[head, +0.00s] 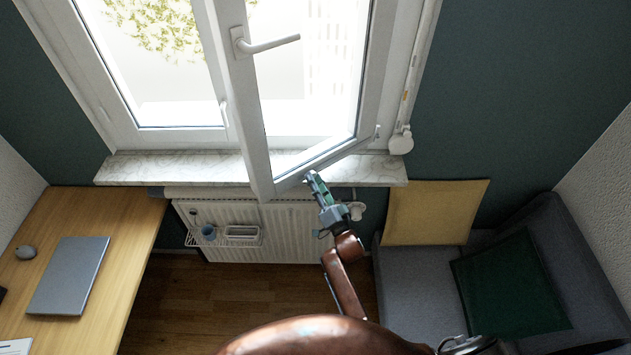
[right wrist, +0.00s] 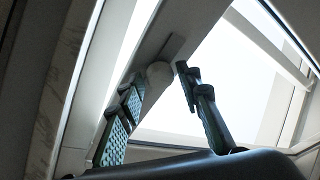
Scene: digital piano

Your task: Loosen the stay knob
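The white window sash (head: 257,120) stands swung open into the room. My right gripper (head: 312,176) is just below the sash's bottom rail. In the right wrist view its two green-padded fingers stand apart, open. A pale, rounded knob (right wrist: 158,72), likely the stay knob, shows under the frame between the fingertips. I cannot tell whether either finger touches it. In the head view the knob is not clearly visible near the gripper. My left gripper is not in view.
The marble sill (head: 175,169) and a radiator (head: 290,239) with a wire basket lie below the window. A desk (head: 115,245) with a laptop (head: 69,275) is at left. A grey sofa (head: 420,290) with yellow (head: 432,211) and green cushions (head: 510,285) is at right.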

